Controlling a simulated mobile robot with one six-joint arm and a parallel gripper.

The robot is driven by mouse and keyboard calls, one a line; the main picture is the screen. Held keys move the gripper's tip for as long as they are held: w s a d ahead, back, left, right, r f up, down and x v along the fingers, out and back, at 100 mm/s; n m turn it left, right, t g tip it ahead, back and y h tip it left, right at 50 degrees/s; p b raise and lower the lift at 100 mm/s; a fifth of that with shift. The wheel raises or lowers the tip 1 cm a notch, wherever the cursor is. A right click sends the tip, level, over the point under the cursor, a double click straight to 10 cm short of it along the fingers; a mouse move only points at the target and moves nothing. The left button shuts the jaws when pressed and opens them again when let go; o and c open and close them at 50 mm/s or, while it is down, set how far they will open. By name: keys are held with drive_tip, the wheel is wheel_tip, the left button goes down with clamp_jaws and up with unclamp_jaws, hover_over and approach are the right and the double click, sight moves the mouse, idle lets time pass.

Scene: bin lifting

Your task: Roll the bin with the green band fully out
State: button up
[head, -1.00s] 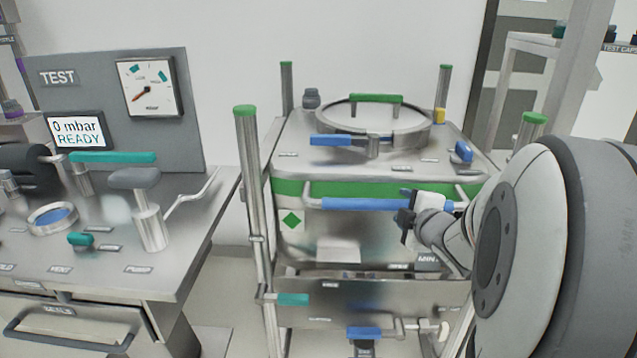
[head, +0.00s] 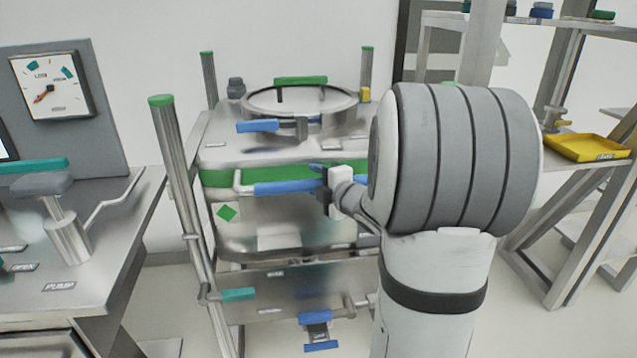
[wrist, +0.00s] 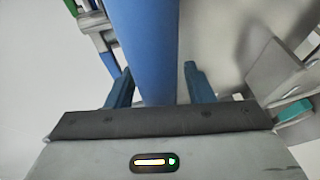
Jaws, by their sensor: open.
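The bin with the green band (head: 222,178) is a steel box with a green diamond mark on its front. It stands between upright posts with green caps. A blue handle bar (head: 288,187) runs across its front, just below the band. My gripper (head: 322,182) is at the right part of this bar in the head view. In the wrist view the blue bar (wrist: 150,50) passes between the two open fingers of my gripper (wrist: 153,85). The fingers are not closed on it. My arm hides the right side of the bin.
A teal lever (head: 238,294) sits low on the left post, and a blue pedal (head: 318,318) is at the bottom front. A bench with a gauge (head: 52,85) stands at left. A shelf with a yellow tray (head: 585,147) is at right.

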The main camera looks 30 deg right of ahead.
drive_tip(key=shift+c, duration=0.5)
clamp_jaws()
